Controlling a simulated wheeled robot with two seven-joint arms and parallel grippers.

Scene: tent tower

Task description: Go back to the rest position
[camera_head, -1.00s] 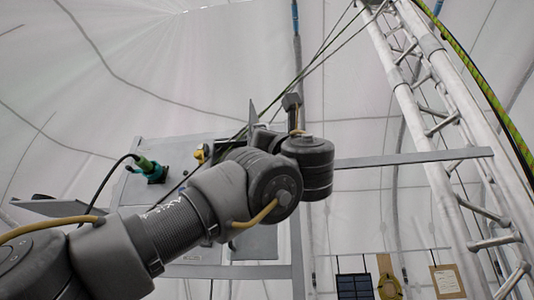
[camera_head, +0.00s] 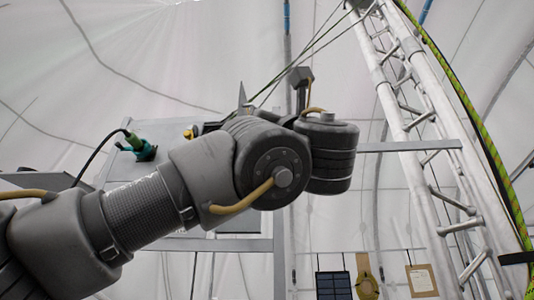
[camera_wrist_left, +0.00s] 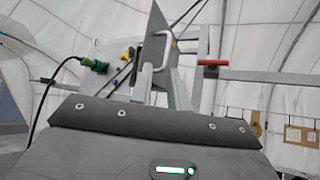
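My left arm reaches in from the lower left in the head view, its dark wrist joint (camera_head: 328,155) raised in front of the frame. The left gripper's fingers are hidden behind the wrist there. In the left wrist view the left gripper (camera_wrist_left: 162,82) shows two light grey fingers apart beyond the dark housing, with no held object visible between them. My right gripper is in neither view.
A grey panel with a teal connector (camera_head: 137,148) and black cable stands behind the arm. A lattice tower (camera_head: 405,95) and a green rope (camera_head: 462,95) rise at right. A red handle (camera_wrist_left: 212,62) sits on a metal bar (camera_wrist_left: 258,76). A dark solar panel (camera_head: 333,285) hangs low.

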